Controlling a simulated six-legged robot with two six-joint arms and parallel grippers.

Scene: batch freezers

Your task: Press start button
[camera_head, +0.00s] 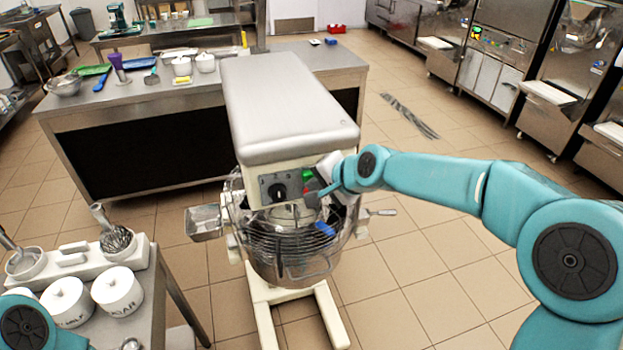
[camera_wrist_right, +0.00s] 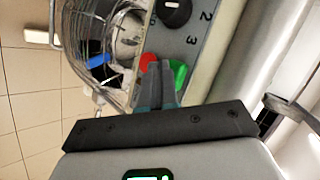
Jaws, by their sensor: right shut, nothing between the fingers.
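A large stand mixer (camera_head: 280,105) with a pale body stands in the middle of the head view. Its grey control panel carries a black dial (camera_head: 278,191) and a green button (camera_head: 307,175). In the right wrist view the dial (camera_wrist_right: 176,12), a red button (camera_wrist_right: 148,61) and the green button (camera_wrist_right: 180,74) show close up. My right gripper (camera_wrist_right: 158,66) is shut and empty. Its fingertips are at the panel, between the red and green buttons, partly covering both. I cannot tell whether they touch the panel. My left gripper is out of view.
A wire guard (camera_head: 285,235) surrounds the bowl below the panel, with a metal chute (camera_head: 204,222) on its left. A steel table (camera_head: 125,95) stands behind the mixer. A side table with white pots (camera_head: 117,291) is at lower left. The floor at right is mostly open.

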